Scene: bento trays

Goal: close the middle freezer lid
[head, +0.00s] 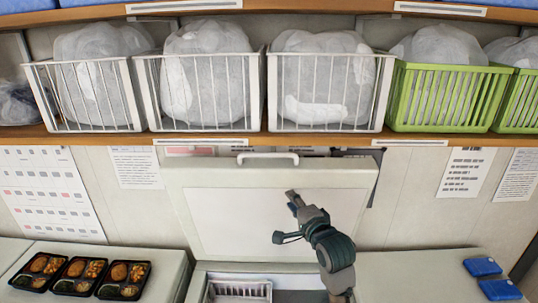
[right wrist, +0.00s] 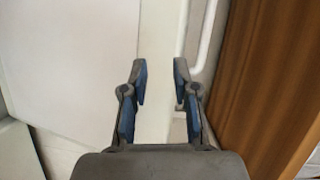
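The middle freezer lid (head: 230,215) stands raised and open, tilted back toward the wall, with its pale inner face toward me. Its white handle (head: 267,156) runs along the top edge; a white bar that looks like this handle (right wrist: 205,40) shows to the right of the fingers in the right wrist view. My right gripper (head: 292,197) is in front of the lid's upper right part, below the handle. In the right wrist view its two blue-padded fingers (right wrist: 160,82) are apart with nothing gripped between them. Whether it touches the lid I cannot tell. My left gripper is out of view.
The open freezer shows a white wire basket (head: 238,291). Filled bento trays (head: 75,275) lie on the left surface, and blue packs (head: 483,267) on the right one. Above, a wooden shelf (head: 200,139) carries white and green baskets (head: 445,98) of bags.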

